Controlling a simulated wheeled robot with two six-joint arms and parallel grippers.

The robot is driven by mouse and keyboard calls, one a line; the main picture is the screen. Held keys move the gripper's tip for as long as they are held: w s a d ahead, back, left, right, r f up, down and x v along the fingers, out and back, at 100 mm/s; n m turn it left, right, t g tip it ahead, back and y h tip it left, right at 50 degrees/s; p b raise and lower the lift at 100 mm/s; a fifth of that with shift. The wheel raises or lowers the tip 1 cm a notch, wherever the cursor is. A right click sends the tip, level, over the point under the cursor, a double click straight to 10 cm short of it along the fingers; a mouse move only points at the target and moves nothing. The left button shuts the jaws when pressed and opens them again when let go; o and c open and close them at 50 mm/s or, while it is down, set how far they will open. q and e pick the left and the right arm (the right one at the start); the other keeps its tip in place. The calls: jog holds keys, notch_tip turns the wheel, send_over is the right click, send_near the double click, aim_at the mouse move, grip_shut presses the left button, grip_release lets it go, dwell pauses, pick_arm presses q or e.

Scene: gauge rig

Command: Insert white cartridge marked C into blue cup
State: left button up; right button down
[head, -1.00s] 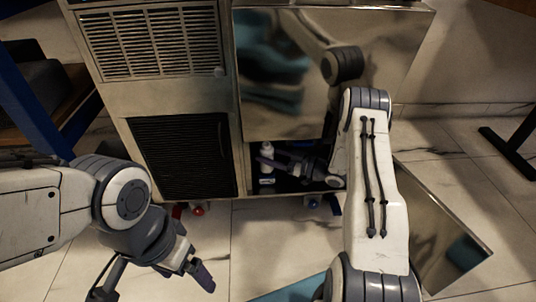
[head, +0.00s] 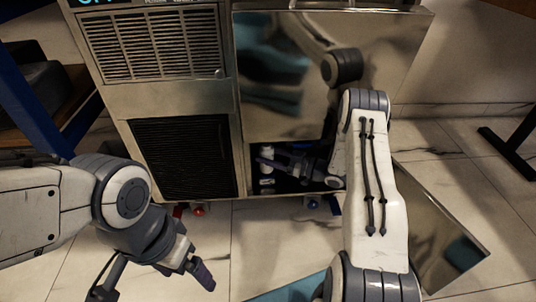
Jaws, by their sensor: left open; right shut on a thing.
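My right gripper (head: 268,161) reaches into the dark opening low in the metal cabinet. It is shut on a small white cartridge (head: 267,152), which stands about upright between its fingers. The C mark is too small to read. A small pale and bluish shape (head: 267,182) sits just below the cartridge. It may be the blue cup, but I cannot tell whether the cartridge is in it or above it. My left gripper (head: 155,285) is open and empty above the floor at lower left, well away from the cabinet.
The cabinet (head: 185,100) has a vent grille and a dark mesh panel left of the opening. A large shiny panel (head: 290,80) lies above the opening. A metal plate (head: 435,235) leans at right. Red and blue fittings show under the cabinet. The floor between my arms is clear.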

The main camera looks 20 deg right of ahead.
jog(key=shift+f+b, duration=0.95)
jog(key=shift+f, duration=0.5)
jog(key=shift+r, duration=0.1)
jog(key=shift+r+p, duration=1.1)
jog(key=shift+p, duration=0.05)
jog(key=shift+p, duration=0.5)
dwell(1.0)
jog(key=shift+f+b, duration=0.8)
jog(key=shift+f, duration=0.35)
jog(key=shift+c, duration=0.4)
grip_release()
